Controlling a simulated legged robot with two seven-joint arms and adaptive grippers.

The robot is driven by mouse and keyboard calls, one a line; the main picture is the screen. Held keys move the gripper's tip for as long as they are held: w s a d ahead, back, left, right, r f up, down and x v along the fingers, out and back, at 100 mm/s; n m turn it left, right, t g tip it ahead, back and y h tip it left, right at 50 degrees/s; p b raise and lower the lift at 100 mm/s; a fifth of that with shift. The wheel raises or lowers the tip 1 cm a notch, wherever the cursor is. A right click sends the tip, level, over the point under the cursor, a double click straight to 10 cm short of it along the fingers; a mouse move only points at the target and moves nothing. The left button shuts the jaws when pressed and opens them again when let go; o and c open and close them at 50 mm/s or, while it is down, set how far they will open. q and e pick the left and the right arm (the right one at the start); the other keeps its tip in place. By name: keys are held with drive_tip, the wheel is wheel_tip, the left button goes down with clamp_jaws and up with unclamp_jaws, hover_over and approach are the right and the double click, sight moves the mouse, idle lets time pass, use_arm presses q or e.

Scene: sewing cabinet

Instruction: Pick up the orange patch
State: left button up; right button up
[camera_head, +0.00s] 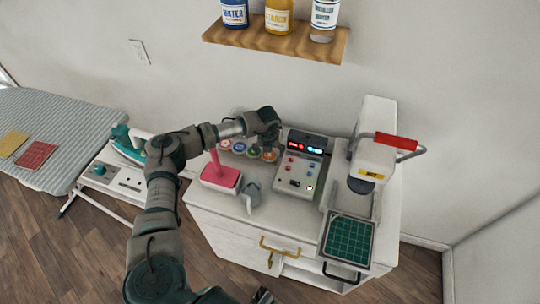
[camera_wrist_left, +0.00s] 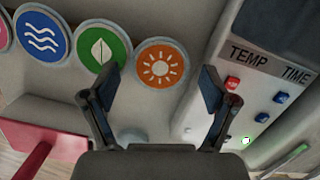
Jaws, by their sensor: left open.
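The orange patch is a round disc with a white sun, standing out clearly in the left wrist view (camera_wrist_left: 160,63) beside the control box. In the head view the orange patch (camera_head: 270,156) is at the right end of a row of round patches on the white cabinet. My left gripper (camera_wrist_left: 159,80) is open and empty, with one finger on each side of the orange patch in the wrist picture. In the head view my left gripper (camera_head: 267,138) is above the right end of the row. Whether the fingers touch the cabinet top cannot be told.
The green leaf patch (camera_wrist_left: 103,48) and blue wave patch (camera_wrist_left: 42,37) lie left of it. The control box (camera_head: 301,165) is close on the right. A pink-handled tray (camera_head: 220,178) and grey object (camera_head: 251,193) stand in front. A heat press (camera_head: 375,155) is farther right.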

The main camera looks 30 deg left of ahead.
use_arm(q)
drive_tip(key=shift+a+f, duration=0.25)
drive_tip(key=shift+a, duration=0.2)
drive_tip(key=shift+d+r, duration=0.1)
drive_tip(key=shift+d, duration=0.75)
drive_tip(key=shift+s+a, duration=0.1)
drive_tip(key=shift+a, duration=0.6)
drive_tip(key=c, duration=0.7)
drive_tip(key=shift+d+f, duration=0.25)
drive_tip(key=shift+d, duration=0.25)
drive_tip(key=shift+c, duration=0.2)
